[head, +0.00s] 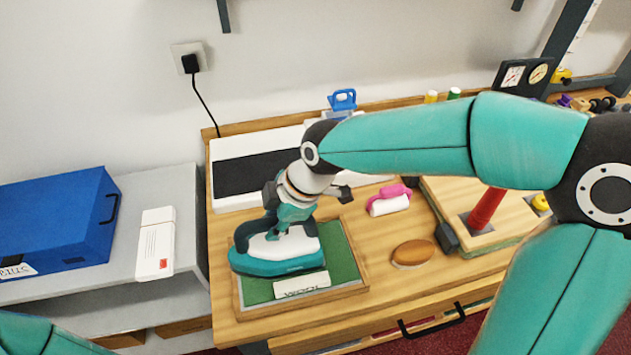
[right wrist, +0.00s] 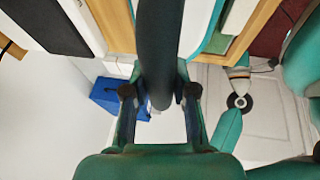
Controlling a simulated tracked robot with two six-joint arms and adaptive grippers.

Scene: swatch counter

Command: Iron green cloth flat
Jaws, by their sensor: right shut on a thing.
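The green cloth (head: 343,262) lies in a shallow wooden frame (head: 300,304) near the counter's front left. A teal and white iron (head: 275,263) rests over much of the cloth and hides its middle; the green shows at the right and along the front. My right gripper (head: 288,222) is shut on the iron's handle from above. In the right wrist view the dark handle (right wrist: 160,45) runs between its fingers. A white label block marked WOOL (head: 301,286) sits at the cloth's front edge. My left gripper is out of view; only part of that arm shows at bottom left.
A white unit with a dark top panel (head: 240,176) stands behind the frame. A pink and white roller (head: 388,202) and a brown oval pad (head: 412,254) lie to the right. A wooden board with a red post (head: 486,209) stands farther right. A blue case (head: 55,222) sits left.

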